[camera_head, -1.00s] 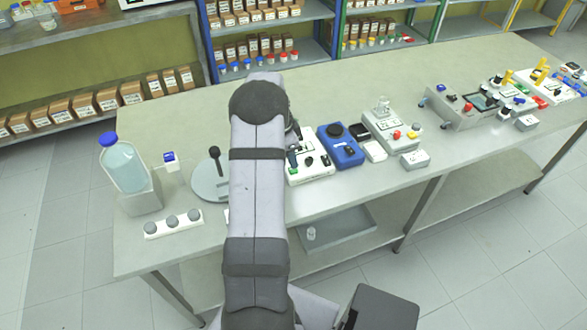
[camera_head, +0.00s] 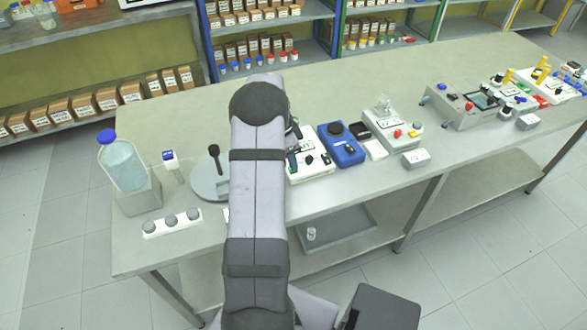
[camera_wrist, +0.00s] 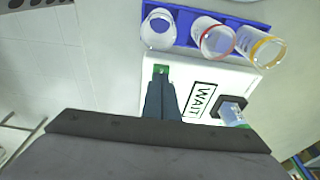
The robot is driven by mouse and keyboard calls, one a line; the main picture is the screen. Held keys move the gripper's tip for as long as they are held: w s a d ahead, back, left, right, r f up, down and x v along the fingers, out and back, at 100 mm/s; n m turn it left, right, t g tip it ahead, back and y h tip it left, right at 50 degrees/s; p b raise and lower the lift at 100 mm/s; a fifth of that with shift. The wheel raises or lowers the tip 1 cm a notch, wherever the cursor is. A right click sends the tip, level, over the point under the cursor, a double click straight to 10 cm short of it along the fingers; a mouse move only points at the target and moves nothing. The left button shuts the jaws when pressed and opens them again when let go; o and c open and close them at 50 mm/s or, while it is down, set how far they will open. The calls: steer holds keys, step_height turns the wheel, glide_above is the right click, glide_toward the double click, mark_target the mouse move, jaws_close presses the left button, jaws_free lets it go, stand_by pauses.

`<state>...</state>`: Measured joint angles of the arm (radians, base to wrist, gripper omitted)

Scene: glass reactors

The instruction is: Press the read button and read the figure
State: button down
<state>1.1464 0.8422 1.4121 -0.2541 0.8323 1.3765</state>
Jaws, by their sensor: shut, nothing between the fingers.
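In the wrist view a white instrument (camera_wrist: 188,72) lies under my gripper. Its framed display (camera_wrist: 203,99) reads "WAIT"; no figure shows on it. A small green button (camera_wrist: 161,69) sits on the instrument near its edge. My gripper (camera_wrist: 160,82) is shut and empty, with its fingertips right at the green button. I cannot tell whether they touch or press it. A dark square part (camera_wrist: 233,106) with a clear piece in it sits beside the display. In the head view my arm hides my gripper.
A blue rack (camera_wrist: 182,30) with three clear vials borders the instrument. In the head view a blue-capped bottle (camera_head: 124,163) stands at the bench's left end. A blue device (camera_head: 341,146) and other instruments stand to the right. The back of the bench (camera_head: 185,112) is clear.

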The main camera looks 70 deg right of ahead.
steer(key=shift+r+p, duration=0.7)
steer(key=shift+r, duration=0.3)
steer(key=shift+r, duration=0.1)
step_height(320, 180, up, 5)
steer(key=p, duration=0.3)
